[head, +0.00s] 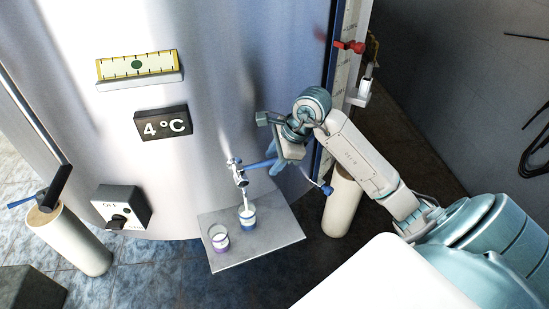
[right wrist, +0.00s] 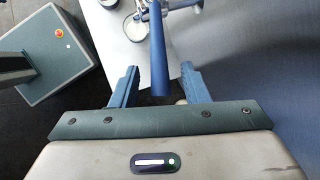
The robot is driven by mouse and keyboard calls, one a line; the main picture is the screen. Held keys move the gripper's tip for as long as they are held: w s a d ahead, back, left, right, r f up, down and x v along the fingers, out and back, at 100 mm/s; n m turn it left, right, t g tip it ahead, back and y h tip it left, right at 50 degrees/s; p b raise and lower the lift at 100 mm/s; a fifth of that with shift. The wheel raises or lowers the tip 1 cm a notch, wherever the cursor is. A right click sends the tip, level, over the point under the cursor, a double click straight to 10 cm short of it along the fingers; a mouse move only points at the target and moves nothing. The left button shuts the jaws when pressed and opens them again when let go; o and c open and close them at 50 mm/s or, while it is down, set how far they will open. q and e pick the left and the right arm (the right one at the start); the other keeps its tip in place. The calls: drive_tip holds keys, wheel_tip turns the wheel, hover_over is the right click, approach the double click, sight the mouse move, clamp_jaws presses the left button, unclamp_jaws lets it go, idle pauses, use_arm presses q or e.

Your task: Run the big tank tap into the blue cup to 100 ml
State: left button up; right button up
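The big tank tap (head: 238,172) sticks out from the steel tank, with its blue lever (head: 262,164) pointing right. The blue cup (head: 248,218) stands upright on the tray under the spout. A white column shows between spout and cup; I cannot tell surely whether it is flowing milk. The level in the cup is too small to read. My right gripper (head: 277,160) is open at the lever's free end. In the right wrist view the lever (right wrist: 159,62) lies between the spread fingers (right wrist: 159,84), with gaps on both sides. My left gripper is not in view.
A purple-marked cup (head: 219,239) stands left of the blue cup on the grey tray (head: 262,246). A switch box (head: 122,208) and a 4 °C display (head: 163,123) are on the tank. A level gauge with a red tap (head: 350,46) stands to the right.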

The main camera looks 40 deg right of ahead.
drive_tip(key=shift+r, duration=0.1)
drive_tip(key=b+v, duration=0.3)
drive_tip(key=v, duration=0.7)
drive_tip(key=shift+r, duration=0.3)
drive_tip(key=shift+s, duration=0.15)
idle(6.5)
